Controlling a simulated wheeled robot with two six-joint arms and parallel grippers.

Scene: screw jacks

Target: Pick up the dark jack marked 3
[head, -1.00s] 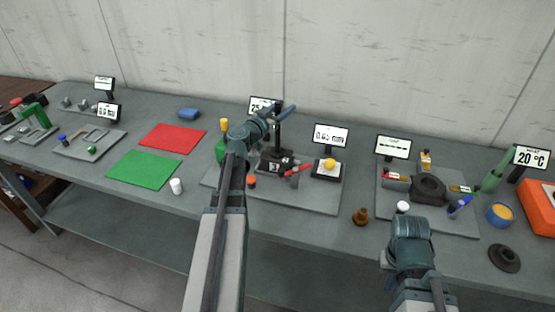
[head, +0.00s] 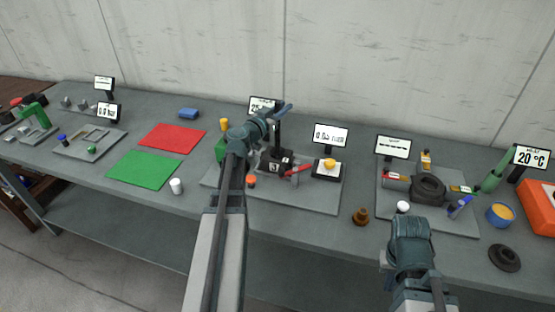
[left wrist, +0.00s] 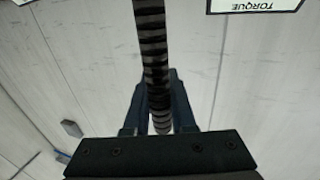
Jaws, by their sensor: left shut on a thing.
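The dark jack (head: 277,158), with a pale mark that looks like a 3 on its block, stands upright at the back of the grey board. Its dark column rises behind my left gripper (head: 287,111), which is shut on its upper part. In the left wrist view a dark ridged screw (left wrist: 153,50) runs between the fingers of my left gripper (left wrist: 160,95). I cannot tell whether the jack's base touches the board. My right gripper (head: 410,228) is low at the right, over the front of the bench; its fingertips are hidden.
A red handle (head: 299,169) lies close to the jack's right side. A scale with a yellow knob (head: 329,163) and a display (head: 331,135) stand further right. A green mat (head: 143,170) and a red mat (head: 172,137) lie bare at the left.

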